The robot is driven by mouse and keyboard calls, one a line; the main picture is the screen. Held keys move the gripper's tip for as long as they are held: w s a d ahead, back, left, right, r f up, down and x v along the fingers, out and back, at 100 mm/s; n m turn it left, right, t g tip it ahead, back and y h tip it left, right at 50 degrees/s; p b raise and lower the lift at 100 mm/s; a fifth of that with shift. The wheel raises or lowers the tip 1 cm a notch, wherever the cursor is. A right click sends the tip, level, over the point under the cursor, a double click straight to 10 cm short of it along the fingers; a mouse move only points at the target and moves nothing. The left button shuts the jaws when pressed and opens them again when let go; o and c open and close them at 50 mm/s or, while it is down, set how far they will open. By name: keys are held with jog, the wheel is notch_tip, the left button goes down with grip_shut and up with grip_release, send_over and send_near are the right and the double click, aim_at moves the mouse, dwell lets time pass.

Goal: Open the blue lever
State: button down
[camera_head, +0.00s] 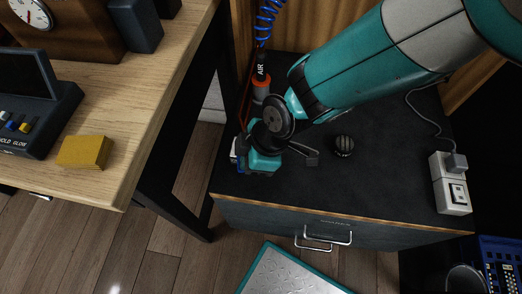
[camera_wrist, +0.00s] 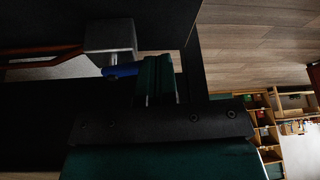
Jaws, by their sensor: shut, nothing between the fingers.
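The blue lever (camera_wrist: 122,70) shows in the wrist view as a short blue bar beside a grey metal block (camera_wrist: 110,36). My gripper (camera_wrist: 157,72) is shut and empty. Its teal fingers are just right of the lever's end in that view; I cannot tell whether they touch it. In the head view my gripper (camera_head: 263,161) is low over the left edge of the dark cabinet top, below the orange-capped air fitting. A small blue and pale part (camera_head: 238,155) shows at its left side there. My arm and gripper hide most of the lever in the head view.
The dark cabinet top (camera_head: 385,190) holds a round dark knob-like object (camera_head: 344,146) and a white power socket (camera_head: 451,185). A blue coiled hose (camera_head: 266,22) runs to the air fitting (camera_head: 261,77). A wooden desk (camera_head: 130,160) stands at the left, with a gap between.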

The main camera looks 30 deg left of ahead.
jog(key=shift+w, duration=0.15)
jog(key=shift+w+a, duration=0.45)
jog(key=shift+a, duration=0.15)
jog(key=shift+w+d, duration=0.2)
jog(key=shift+d, duration=0.05)
jog(key=w+d+r+p, duration=0.2)
jog(key=w+d+r, duration=0.2)
jog(key=r, duration=0.5)
jog(key=shift+d+r, duration=0.15)
jog(key=shift+d, duration=0.8)
